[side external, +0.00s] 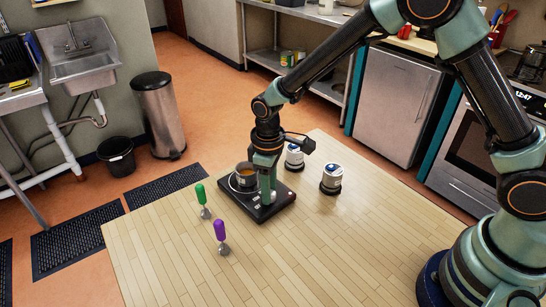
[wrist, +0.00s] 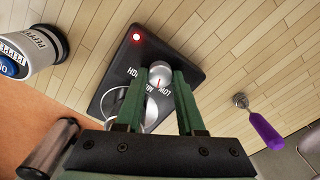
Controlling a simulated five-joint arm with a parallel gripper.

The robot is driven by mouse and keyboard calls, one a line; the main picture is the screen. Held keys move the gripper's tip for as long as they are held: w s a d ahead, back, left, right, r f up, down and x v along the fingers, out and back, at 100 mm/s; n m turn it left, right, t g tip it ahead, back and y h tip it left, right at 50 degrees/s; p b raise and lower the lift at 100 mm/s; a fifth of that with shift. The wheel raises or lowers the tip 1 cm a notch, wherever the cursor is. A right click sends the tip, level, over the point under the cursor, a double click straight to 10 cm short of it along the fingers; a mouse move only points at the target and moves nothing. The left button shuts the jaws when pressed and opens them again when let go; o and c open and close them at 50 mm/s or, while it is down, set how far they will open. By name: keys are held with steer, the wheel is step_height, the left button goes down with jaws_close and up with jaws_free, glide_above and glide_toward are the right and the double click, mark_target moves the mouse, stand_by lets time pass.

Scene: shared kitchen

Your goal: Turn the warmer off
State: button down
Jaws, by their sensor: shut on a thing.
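The warmer is a black box (side external: 262,212) on the wooden table; its top shows in the wrist view (wrist: 112,68). A small red light (wrist: 136,38) glows at its far corner. A cup with a brown drink (side external: 245,176) stands on the warmer's round plate, beside my gripper. The fingers partly hide the lettering.
The table's front and right are clear.

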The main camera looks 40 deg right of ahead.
steer(key=n, duration=0.6)
steer(key=shift+n, duration=0.3)
steer(key=n, duration=0.6)
steer(key=shift+a+n, duration=0.1)
steer(key=shift+n, duration=0.2)
steer(key=c, duration=0.5)
jaws_free()
step_height(320, 180, up, 12)
steer(key=shift+w+a+r, duration=0.1)
stand_by(0.3)
